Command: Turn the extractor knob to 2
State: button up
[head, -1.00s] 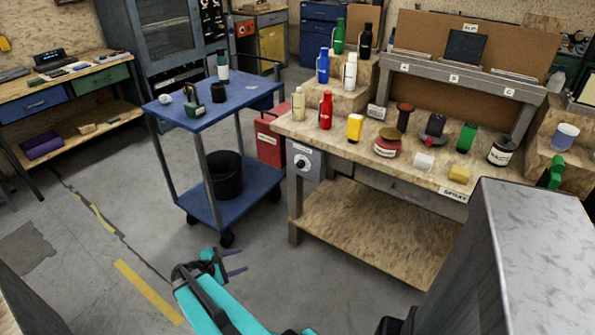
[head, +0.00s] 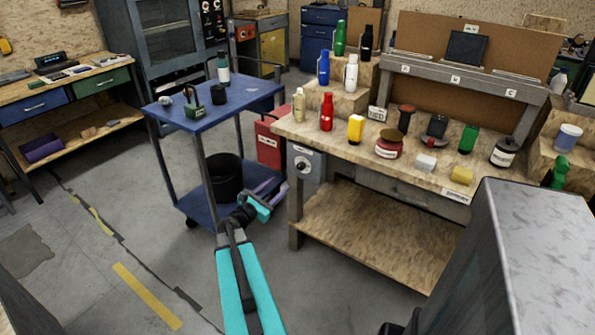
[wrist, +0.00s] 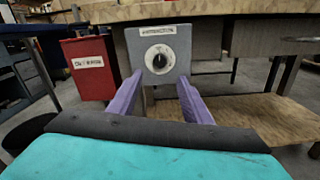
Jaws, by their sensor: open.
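The extractor knob (wrist: 159,60) is a dark knob on a white round dial, set in a grey box (wrist: 176,38) with a label above the dial. The box hangs under the front left of the workbench; in the head view the dial (head: 303,164) shows on the box's face. The dial's markings are too small to read. My gripper (head: 276,191) is in front of the box, a little left of and below the knob in the head view. In the wrist view its two purple fingers (wrist: 158,98) are apart and empty, with the knob beyond and above them, not touched.
The workbench (head: 400,150) carries bottles, jars and blocks, with a lower shelf (head: 385,235) beneath. A blue cart (head: 205,115) with a black bucket (head: 226,178) stands left of my gripper. A red bin (wrist: 90,68) stands left of the box. The floor in front is open.

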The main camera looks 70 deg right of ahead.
aim_at(299, 167)
jog(key=shift+d, duration=0.1)
jog(key=shift+p+x, duration=0.9)
jog(key=shift+x, duration=5.9)
jog(key=c, duration=1.1)
